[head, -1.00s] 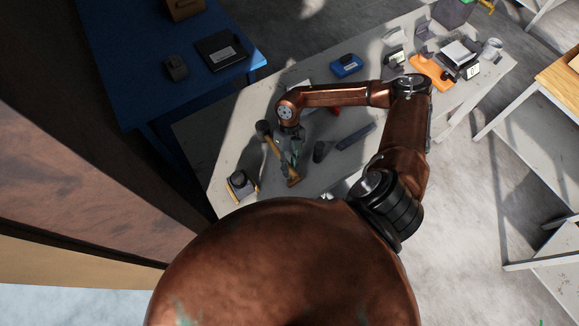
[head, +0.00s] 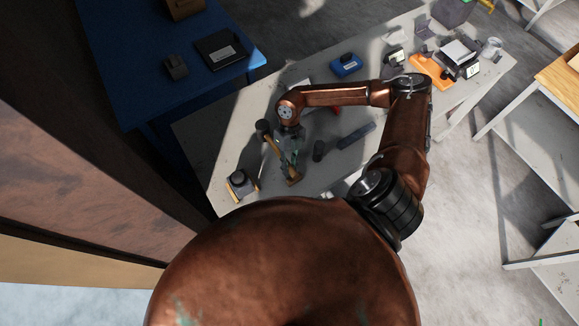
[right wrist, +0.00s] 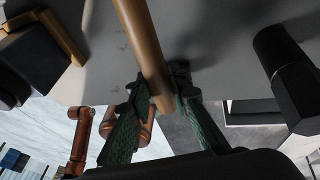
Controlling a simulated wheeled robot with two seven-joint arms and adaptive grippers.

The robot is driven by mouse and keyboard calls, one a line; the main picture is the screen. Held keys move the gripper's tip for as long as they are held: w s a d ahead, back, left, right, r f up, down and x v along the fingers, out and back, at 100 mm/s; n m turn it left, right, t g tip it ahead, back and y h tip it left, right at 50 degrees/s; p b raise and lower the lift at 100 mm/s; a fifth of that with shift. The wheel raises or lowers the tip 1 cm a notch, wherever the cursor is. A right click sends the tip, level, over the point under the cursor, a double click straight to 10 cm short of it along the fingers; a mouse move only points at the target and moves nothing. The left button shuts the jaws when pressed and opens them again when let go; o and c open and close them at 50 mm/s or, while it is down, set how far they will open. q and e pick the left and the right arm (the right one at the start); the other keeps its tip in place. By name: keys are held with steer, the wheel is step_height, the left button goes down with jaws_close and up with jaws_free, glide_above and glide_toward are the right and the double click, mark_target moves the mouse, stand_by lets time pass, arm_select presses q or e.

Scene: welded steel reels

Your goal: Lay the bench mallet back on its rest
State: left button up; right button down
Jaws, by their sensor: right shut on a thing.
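The bench mallet has a dark head (head: 262,127) and a tan wooden handle (head: 271,143) that slants down to the right in the head view. My right gripper (head: 290,158) is at the lower part of this handle, over the grey bench. In the right wrist view the handle (right wrist: 146,45) runs down between the green-grey fingers of my right gripper (right wrist: 160,90), which is shut on it near its end. The mallet head is outside the wrist view. I cannot tell for sure which thing is the rest. My left gripper is not in view.
On the grey bench (head: 222,150), a dark block with wooden strips (head: 240,185) stands left of the mallet. A black cylinder (head: 318,150) and a dark bar (head: 356,135) lie to the right. A blue box (head: 346,65) is farther back. A blue table (head: 115,75) adjoins at left.

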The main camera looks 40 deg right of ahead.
steer(key=shift+f+b, duration=0.5)
steer(key=shift+f, duration=0.3)
steer(key=c, duration=1.7)
jaws_free()
steer(key=shift+p+v, duration=1.9)
steer(key=shift+v, duration=2.1)
